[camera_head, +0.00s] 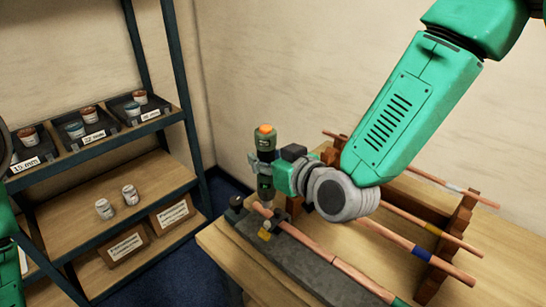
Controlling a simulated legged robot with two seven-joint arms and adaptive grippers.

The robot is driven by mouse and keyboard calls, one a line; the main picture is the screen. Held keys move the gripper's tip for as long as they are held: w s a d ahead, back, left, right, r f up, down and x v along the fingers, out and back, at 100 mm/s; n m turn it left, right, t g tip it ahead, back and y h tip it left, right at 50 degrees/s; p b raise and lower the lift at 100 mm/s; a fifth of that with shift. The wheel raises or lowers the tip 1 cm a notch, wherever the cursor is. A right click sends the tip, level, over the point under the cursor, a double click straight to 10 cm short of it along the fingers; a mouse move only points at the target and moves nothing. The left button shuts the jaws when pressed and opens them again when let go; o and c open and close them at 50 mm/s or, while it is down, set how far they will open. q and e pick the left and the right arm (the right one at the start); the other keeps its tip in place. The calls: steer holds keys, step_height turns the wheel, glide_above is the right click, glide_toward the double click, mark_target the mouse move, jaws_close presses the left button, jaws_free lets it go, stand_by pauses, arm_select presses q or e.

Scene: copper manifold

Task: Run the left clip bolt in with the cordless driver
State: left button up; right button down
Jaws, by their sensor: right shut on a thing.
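The cordless driver (264,141), dark green with an orange top, stands about upright over the near-left end of the copper pipe (316,243). My right gripper (274,172) is shut on the driver's body from the right. The driver's lower end reaches down close to the pipe's end; I cannot tell whether it touches a bolt. The left clip bolt cannot be made out under the tool. My left gripper is out of view; only green parts of my left arm show at the left edge.
The pipe lies along a dark grey bar (272,258) on the wooden bench (228,246). A wooden rack (449,240) holds several banded copper pipes on the right. A shelf (122,190) with labelled trays, small tubs and cans stands at the left.

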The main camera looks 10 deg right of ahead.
mark_target(263, 181)
steer(key=shift+s+a+f+b, duration=0.15)
steer(key=shift+s+f+b, duration=0.1)
steer(key=shift+f+b, duration=0.1)
steer(key=f, duration=0.1)
steer(key=f+b, duration=0.2)
steer(key=shift+w+f, duration=0.15)
steer(key=shift+w, duration=0.1)
steer(key=shift+s+f+b, duration=0.1)
steer(key=shift+f+b, duration=0.5)
steer(key=shift+f, duration=0.05)
steer(key=shift+f+b, duration=0.6)
steer(key=shift+f, duration=0.05)
stand_by(2.6)
steer(key=shift+r, duration=0.1)
